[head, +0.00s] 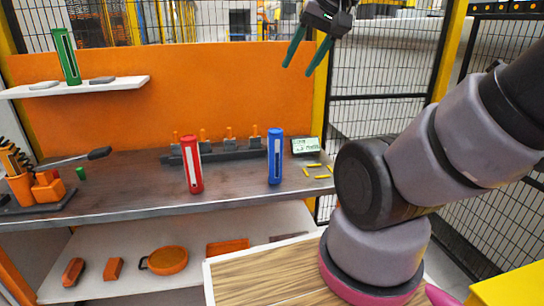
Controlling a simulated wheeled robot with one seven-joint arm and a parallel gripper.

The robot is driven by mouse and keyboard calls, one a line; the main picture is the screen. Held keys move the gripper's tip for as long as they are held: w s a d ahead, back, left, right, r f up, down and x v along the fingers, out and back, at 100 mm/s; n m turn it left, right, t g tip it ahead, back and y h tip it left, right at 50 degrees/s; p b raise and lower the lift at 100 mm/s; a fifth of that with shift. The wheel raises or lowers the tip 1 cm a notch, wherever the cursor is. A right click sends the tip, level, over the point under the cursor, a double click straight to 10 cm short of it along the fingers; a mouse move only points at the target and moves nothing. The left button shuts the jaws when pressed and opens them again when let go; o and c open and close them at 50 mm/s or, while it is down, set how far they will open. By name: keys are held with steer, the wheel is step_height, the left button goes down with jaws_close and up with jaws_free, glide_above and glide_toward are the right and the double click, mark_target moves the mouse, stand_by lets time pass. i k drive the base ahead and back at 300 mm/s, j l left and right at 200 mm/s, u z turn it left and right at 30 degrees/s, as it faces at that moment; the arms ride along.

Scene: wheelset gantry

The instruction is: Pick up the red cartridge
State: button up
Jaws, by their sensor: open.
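The red cartridge (192,164) stands upright on the dark workbench, left of centre, with a pale strip down its front. A blue cartridge (275,157) of like shape stands upright to its right. A green cartridge (66,56) stands on the small white shelf at upper left. My gripper (299,69) is at the top of the picture, high above the bench and to the right of the red cartridge. Its two green fingers are apart, with nothing between them.
A black rack (222,154) with orange-topped parts stands behind the cartridges. Small yellow pieces (314,165) and a sign (306,146) lie right of the blue cartridge. An orange tool holder (47,186) and a black-handled tool (97,154) are at left. The bench (130,188) front is mostly clear.

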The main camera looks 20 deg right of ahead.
mark_target(189, 144)
steer(key=j+z, duration=0.35)
steer(key=j, duration=0.35)
steer(key=j+z, duration=0.35)
steer(key=j, duration=0.35)
